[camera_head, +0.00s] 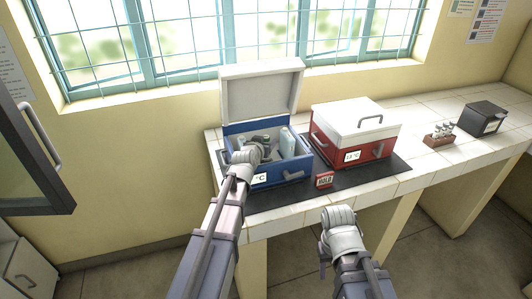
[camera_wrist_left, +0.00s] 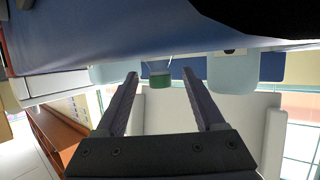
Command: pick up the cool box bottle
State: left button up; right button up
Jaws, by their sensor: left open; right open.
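The blue cool box (camera_head: 285,172) stands open on the counter, its white lid (camera_head: 262,92) raised at the back. My left gripper (camera_head: 262,142) reaches into the box from above. In the left wrist view my left gripper (camera_wrist_left: 160,82) is open, with a small clear bottle of green liquid (camera_wrist_left: 159,78) showing between its fingertips, seemingly a little beyond them. I cannot tell whether either finger touches it. In the head view my gripper hides the bottle. My right gripper (camera_head: 338,216) is in front of the counter, empty; its fingers are hard to make out.
Pale blue packs (camera_wrist_left: 232,74) flank the bottle inside the box. A closed red box with a white lid (camera_head: 355,130) stands to the right on the dark mat. A red HOLD block (camera_head: 324,180) sits at the mat's front. A vial rack (camera_head: 440,136) and a dark box (camera_head: 482,118) are further right.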

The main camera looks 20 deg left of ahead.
pick_arm(q)
grip_shut()
dwell(0.4)
dwell(0.4)
